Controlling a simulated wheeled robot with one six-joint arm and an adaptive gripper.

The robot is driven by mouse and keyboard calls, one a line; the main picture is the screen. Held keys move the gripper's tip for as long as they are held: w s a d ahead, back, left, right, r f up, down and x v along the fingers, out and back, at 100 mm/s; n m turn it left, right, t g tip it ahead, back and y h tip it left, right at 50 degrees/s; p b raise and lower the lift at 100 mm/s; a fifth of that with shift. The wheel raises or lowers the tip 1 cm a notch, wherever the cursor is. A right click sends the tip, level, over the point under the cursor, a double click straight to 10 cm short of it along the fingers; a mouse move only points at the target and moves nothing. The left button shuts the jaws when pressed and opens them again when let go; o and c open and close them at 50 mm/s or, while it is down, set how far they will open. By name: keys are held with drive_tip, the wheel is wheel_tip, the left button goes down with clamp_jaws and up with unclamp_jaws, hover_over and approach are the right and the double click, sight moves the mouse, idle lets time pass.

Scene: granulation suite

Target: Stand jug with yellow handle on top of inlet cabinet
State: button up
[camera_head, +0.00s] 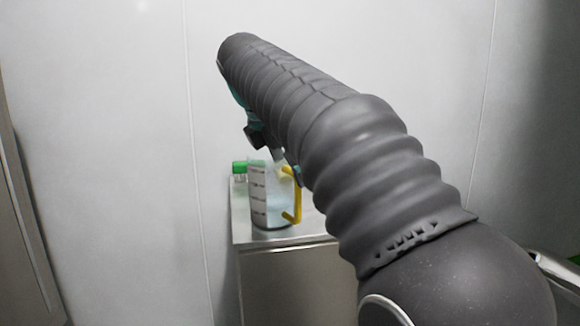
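The jug with the yellow handle (270,200) is a clear, graduated vessel with pale contents. It stands upright on, or just above, the steel top of a cabinet (290,287), which I take to be the inlet cabinet; I cannot tell whether its base touches. Its yellow handle faces right. My gripper (278,158) is at the jug's upper rim, below the end of my grey sleeved arm. The arm hides most of the gripper, so its fingers and any hold on the jug cannot be made out.
A small bottle with a green cap (239,168) stands behind the jug at the left on the cabinet top. A pale panelled wall is close behind. A grey upright panel (22,230) is at the far left. My arm covers the cabinet's right side.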

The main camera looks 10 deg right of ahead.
drive_tip(key=p+v, duration=0.4)
drive_tip(key=v, duration=0.8)
drive_tip(key=shift+r, duration=0.2)
drive_tip(key=s+d+f+m+y, duration=0.1)
drive_tip(key=s+d+f+m, duration=0.1)
drive_tip(key=s+f+m, duration=0.5)
drive_tip(key=s+d+f+m+t+y, duration=0.1)
drive_tip(key=s+f+m, duration=0.6)
drive_tip(key=f, duration=0.8)
drive_tip(key=s+d+f+m+y, duration=0.2)
drive_tip(key=s+d+f+m, duration=0.2)
drive_tip(key=f, duration=0.7)
drive_tip(key=s+m, duration=0.2)
drive_tip(key=s, duration=0.1)
drive_tip(key=shift+s+f+m+t+y, duration=0.3)
drive_tip(key=shift+s+f+m, duration=0.05)
drive_tip(key=shift+m, duration=0.05)
drive_tip(key=shift+d, duration=0.1)
